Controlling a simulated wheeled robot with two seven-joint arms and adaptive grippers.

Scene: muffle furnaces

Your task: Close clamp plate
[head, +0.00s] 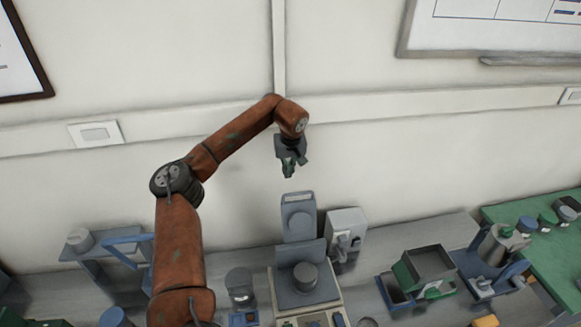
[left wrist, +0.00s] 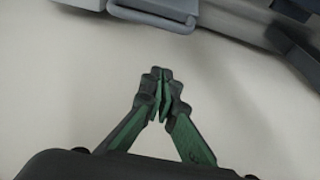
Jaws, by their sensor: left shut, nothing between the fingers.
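My left gripper (head: 289,172) hangs in front of the white wall, fingers pointing down, above a tall grey device (head: 299,216). It is shut and empty. In the left wrist view its green-lined fingers (left wrist: 163,97) meet at the tips, with nothing between them. Below the tall grey device is a grey plate (head: 318,291) with a dark cylinder (head: 305,276) on it. I cannot tell for sure which part is the clamp plate. The gripper is clear of these parts. My right gripper is not in view.
A grey box with a handle (head: 346,231) stands right of the tall device. Farther right are an open green-sided box (head: 431,266) and a metal cup in a blue stand (head: 497,246). A blue-grey stand (head: 96,255) is at left. The wall space around the gripper is free.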

